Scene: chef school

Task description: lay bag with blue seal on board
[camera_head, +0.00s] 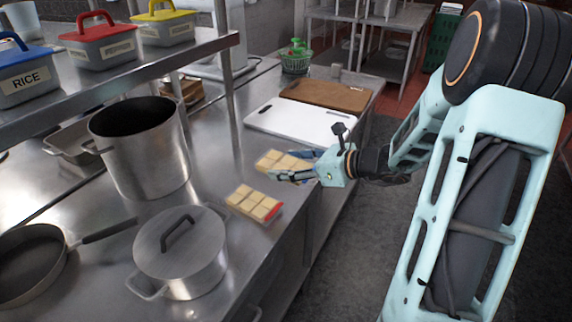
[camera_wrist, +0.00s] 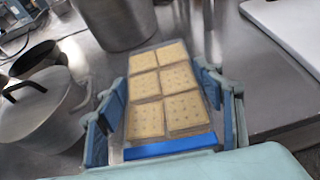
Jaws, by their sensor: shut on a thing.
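The bag with the blue seal (camera_wrist: 165,92) is a clear bag of square crackers, held between the fingers of my gripper (camera_wrist: 165,115) in the wrist view. Its blue strip (camera_wrist: 170,147) lies towards my palm. In the head view the bag (camera_head: 282,160) shows at my gripper (camera_head: 297,172), which partly hides it. A white board (camera_head: 298,123) and a brown board (camera_head: 328,94) lie side by side on the steel counter beyond the gripper. The white board's edge also shows at the upper right of the wrist view (camera_wrist: 290,30).
A similar bag with a red seal (camera_head: 254,204) lies on the counter nearer than my gripper. A large pot (camera_head: 140,150), a lidded pot (camera_head: 180,250) and a pan (camera_head: 30,265) stand left. A shelf post (camera_head: 228,95) rises left of the boards.

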